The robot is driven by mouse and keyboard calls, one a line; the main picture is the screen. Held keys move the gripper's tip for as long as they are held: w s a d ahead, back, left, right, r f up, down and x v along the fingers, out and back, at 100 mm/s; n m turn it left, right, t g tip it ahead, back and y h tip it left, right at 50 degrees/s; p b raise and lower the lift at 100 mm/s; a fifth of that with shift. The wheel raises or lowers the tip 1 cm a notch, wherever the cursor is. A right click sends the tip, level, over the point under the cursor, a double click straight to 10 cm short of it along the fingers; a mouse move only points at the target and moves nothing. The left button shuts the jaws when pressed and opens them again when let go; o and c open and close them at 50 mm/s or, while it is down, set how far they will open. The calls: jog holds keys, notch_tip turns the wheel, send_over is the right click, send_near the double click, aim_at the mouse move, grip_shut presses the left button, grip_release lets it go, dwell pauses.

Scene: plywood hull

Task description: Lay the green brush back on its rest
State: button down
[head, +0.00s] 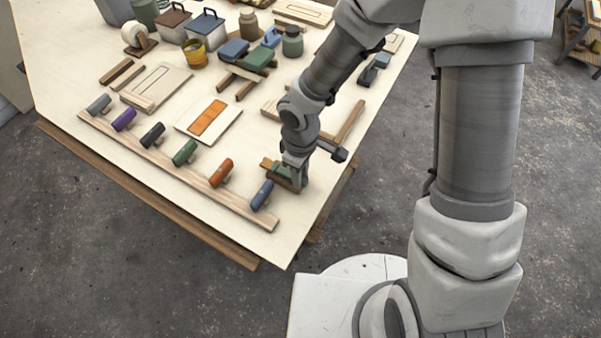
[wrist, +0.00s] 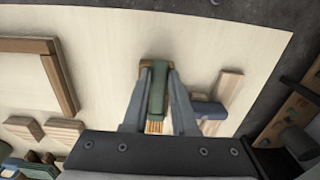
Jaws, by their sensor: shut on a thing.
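My gripper (wrist: 156,82) is shut on the green brush (wrist: 157,98), with one finger on each side of its green body. Pale orange bristles show at the brush's near end in the wrist view, and a brown part shows at its far end. In the head view the green brush (head: 281,172) is partly hidden by my gripper (head: 290,178), over the table's right edge area. I cannot tell its height above the table. Wooden supports (head: 246,89) with blue and green blocks on them stand farther back; I cannot tell whether these are the brush's rest.
A long wooden rail (head: 150,165) with several coloured handles runs along the front edge; its blue handle (head: 262,195) is close to my gripper. A wooden frame (wrist: 62,85) lies nearby. Tins and jars stand at the back. Bare tabletop (head: 318,198) lies right of my gripper.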

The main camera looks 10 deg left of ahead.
jog(key=shift+f, duration=0.1)
dwell(0.5)
dwell(0.3)
jog(key=c, duration=0.6)
grip_release()
notch_tip(320, 180, up, 17)
jog(key=p, duration=0.3)
jog(key=shift+r, duration=0.2)
